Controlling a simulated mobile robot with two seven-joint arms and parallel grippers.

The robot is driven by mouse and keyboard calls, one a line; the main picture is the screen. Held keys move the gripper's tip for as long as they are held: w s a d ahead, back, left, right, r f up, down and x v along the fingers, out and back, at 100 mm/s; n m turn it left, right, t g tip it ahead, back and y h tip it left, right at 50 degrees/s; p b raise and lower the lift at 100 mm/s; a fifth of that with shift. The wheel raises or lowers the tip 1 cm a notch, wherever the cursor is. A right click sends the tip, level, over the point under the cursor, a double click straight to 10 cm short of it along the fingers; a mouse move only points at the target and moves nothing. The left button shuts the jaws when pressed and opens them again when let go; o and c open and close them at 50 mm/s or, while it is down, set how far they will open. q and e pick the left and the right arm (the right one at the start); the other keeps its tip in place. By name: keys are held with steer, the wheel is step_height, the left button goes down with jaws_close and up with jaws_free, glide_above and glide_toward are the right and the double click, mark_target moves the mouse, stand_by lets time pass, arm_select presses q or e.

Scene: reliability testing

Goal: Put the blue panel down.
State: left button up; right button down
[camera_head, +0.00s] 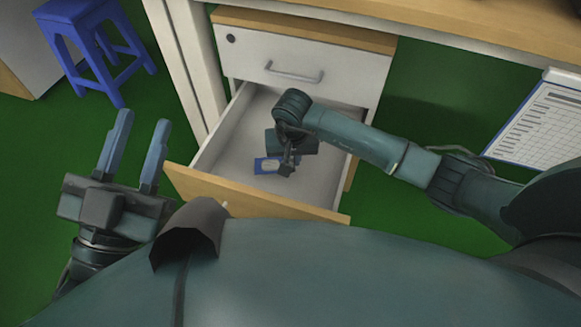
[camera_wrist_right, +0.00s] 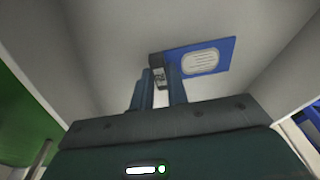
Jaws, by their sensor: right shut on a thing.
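The blue panel (camera_head: 261,166), a small flat piece with a pale oval label, is inside the open lower drawer (camera_head: 232,120). My right gripper (camera_head: 289,166) reaches down into the drawer at the panel's right side. In the right wrist view the panel (camera_wrist_right: 224,50) extends to the right of the fingertips, and my right gripper (camera_wrist_right: 159,78) is shut on its dark grey end. I cannot tell whether the panel touches the drawer floor. My left gripper (camera_head: 143,118) is open and empty, fingers up, left of the drawer.
The drawer belongs to a white cabinet (camera_head: 345,68) with a wooden top, under a wooden desk (camera_head: 450,33). A blue stool (camera_head: 95,38) stands at the upper left on the green floor (camera_head: 425,90). A printed sheet (camera_head: 545,120) hangs at the right. The drawer's walls surround my right gripper.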

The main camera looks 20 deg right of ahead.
step_height(320, 180, down, 3)
steer(key=shift+f+b, duration=0.2)
steer(key=shift+b, duration=0.55)
steer(key=shift+f, duration=0.35)
steer(key=shift+r, duration=0.1)
steer(key=c, duration=1.8)
jaws_free()
steer(key=o, duration=0.4)
arm_select(q)
step_height(320, 180, up, 3)
steer(key=m+h, duration=0.2)
steer(key=shift+a+f+m+t, duration=0.15)
steer(key=shift+f+m+t, duration=0.05)
steer(key=shift+m+t, duration=0.1)
steer(key=shift+r, duration=0.1)
